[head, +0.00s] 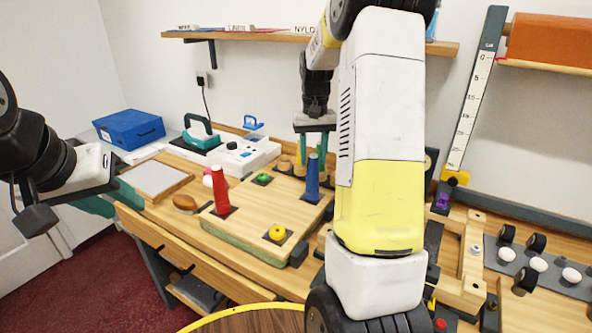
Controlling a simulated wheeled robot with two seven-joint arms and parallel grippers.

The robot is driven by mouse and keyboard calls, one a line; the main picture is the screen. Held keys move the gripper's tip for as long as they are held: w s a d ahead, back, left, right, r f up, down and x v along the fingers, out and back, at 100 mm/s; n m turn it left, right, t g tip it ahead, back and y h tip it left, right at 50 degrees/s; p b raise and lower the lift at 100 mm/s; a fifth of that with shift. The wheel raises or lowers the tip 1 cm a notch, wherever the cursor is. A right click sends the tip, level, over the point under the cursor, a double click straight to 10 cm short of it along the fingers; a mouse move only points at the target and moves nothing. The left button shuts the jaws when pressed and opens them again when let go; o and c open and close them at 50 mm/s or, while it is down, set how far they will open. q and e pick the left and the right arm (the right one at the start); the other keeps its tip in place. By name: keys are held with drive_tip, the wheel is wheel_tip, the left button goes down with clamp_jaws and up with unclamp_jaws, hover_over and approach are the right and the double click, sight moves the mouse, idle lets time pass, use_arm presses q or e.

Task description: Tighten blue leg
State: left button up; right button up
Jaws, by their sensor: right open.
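The blue leg (312,178) stands upright on a dark square plate at the right side of a light wooden board (255,218). My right gripper (313,154) points down at the top of the blue leg, its green fingers apart on either side of it in the head view. Whether they touch it I cannot tell. A red leg (220,191) stands on the board's left side. A green piece (263,179) and a yellow piece (277,232) sit low on the board. My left gripper (115,202) is at the far left, away from the board; its finger gap is unclear.
My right arm hides the area right of the board. A grey-topped panel (155,180), a brown oval object (185,202), a white device (240,155), a teal iron (198,136) and a blue box (128,129) lie left and behind. Several rollers and white knobs (538,264) are at right.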

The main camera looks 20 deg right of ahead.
drive_tip(key=n, duration=0.9)
drive_tip(key=shift+n, duration=0.3)
clamp_jaws()
drive_tip(key=m, duration=1.5)
